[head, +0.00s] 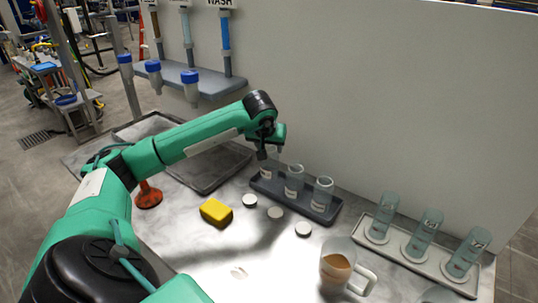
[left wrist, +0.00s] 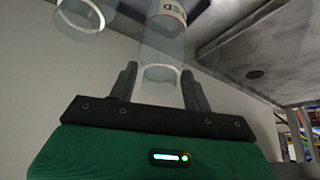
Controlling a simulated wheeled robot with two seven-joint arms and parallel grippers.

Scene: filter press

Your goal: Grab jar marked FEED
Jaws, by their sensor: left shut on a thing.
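The jar marked FEED (head: 265,173) is clear glass and stands upright at the left end of a dark tray (head: 281,200). In the left wrist view the jar (left wrist: 164,38) sits between the two fingers, with the end of its label, "ED", showing. My left gripper (head: 267,150) comes down over it from above and is shut on its upper part. I cannot tell whether its base touches the tray. Two similar labelled jars, a middle one (head: 294,181) and a right one (head: 322,194), stand beside it. My right gripper is out of view.
Three white discs lie in front of the tray, one of them here (head: 249,200), near a yellow block (head: 215,212). A jug of brown liquid (head: 337,268) stands at the front. Glass cylinders (head: 427,231) stand at right. A wall (head: 380,110) rises behind.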

